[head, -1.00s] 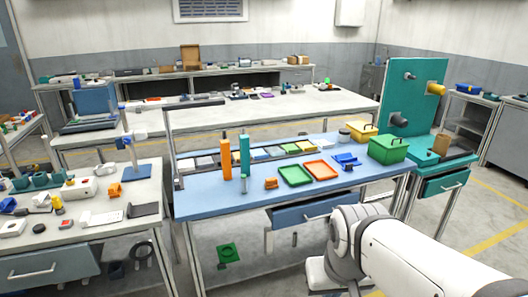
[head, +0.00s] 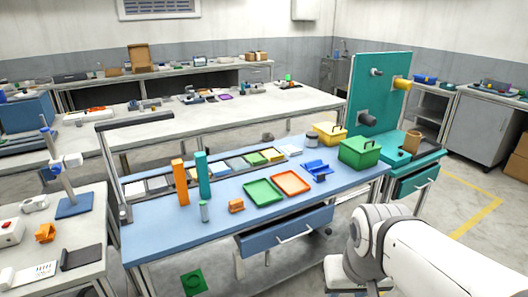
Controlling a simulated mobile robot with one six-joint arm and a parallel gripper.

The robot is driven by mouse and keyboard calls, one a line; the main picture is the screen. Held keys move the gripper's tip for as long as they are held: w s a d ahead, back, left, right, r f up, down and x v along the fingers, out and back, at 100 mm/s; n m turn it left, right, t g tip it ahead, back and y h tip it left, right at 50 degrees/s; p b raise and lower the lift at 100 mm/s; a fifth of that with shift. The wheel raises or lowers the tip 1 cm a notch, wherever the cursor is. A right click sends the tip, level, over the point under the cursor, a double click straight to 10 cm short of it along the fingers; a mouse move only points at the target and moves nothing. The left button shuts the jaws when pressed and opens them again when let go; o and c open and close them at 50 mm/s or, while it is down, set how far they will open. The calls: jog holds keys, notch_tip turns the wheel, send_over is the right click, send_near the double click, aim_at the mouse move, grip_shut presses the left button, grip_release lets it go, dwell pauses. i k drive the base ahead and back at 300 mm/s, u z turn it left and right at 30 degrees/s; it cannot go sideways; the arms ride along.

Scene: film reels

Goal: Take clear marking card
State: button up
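A row of flat cards or plates lies in a tray along the back of the blue table. They include a white one (head: 134,188), a grey one (head: 157,184), a yellow one (head: 272,155) and a white one at the right end (head: 290,150). On the left bench lies a white card with dark marks (head: 38,274). I cannot tell which of these is the clear marking card. My white arm enters at the lower right, in front of the blue table. My gripper is not in view.
On the blue table (head: 150,240) stand orange (head: 180,182) and teal (head: 203,176) columns, a green tray (head: 262,192), an orange tray (head: 291,182) and a green box (head: 359,152). A blue drawer (head: 285,232) juts from its front. Floor at right is open.

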aim_at(238, 164)
jog(key=z, duration=0.3)
jog(key=i, duration=1.65)
jog(key=u, duration=0.75)
